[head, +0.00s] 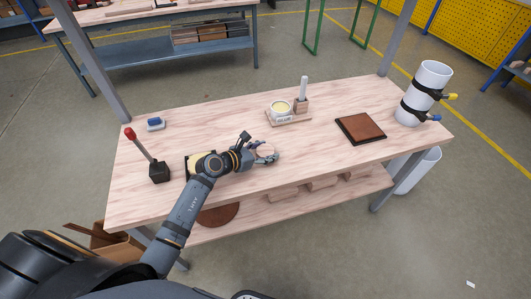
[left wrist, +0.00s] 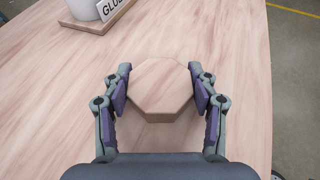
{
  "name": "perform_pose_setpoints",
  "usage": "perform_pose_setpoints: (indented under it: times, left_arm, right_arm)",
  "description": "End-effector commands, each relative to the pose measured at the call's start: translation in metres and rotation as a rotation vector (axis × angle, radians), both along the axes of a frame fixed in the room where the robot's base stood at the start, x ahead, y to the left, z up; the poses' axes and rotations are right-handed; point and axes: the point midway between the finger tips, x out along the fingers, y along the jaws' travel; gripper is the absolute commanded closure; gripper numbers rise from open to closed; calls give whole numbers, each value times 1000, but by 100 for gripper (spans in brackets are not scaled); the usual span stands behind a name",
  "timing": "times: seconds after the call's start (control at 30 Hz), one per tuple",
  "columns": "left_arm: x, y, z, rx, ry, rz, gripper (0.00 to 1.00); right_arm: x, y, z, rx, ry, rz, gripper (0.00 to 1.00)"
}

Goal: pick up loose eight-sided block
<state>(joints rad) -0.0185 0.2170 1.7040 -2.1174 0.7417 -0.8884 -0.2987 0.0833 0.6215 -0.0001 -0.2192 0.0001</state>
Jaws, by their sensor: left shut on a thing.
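The eight-sided block (left wrist: 161,88) is pale pinkish wood, seen in the left wrist view between the two fingers of my left gripper (left wrist: 161,92). Both finger pads touch its sides, so the gripper is shut on it. In the head view the block (head: 265,150) shows partly at the end of my left gripper (head: 262,155), over the front middle of the table. I cannot tell whether the block touches the table or is just above it. My right gripper is not in either view.
A glue pot (head: 281,109) stands on a small wooden tray behind the gripper. A brown square pad (head: 360,129) lies to the right, near a white cylinder (head: 425,95) with clamps. A red-knobbed lever (head: 147,155) stands at left. Bare tabletop (head: 215,125) lies between.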

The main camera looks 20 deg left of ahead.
Motion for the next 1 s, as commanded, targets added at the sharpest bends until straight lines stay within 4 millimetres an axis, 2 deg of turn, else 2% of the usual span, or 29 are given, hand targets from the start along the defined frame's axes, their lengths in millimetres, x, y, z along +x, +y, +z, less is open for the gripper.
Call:
perform_pose_setpoints:
  times: [0.27,0.4,0.63,0.8,1.0]
  left_arm:
    - [0,0,8,1,-3,0,73]
    - [0,0,32,3,-7,-1,73]
    - [-49,-15,93,4,-5,-2,73]
    - [-94,-29,110,-1,0,-2,73]
    - [-126,-39,125,-1,2,-1,73]
  right_arm:
    - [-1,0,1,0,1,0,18]
    - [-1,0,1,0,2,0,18]
    - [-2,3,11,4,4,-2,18]
    - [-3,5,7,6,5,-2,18]
    - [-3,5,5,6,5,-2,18]
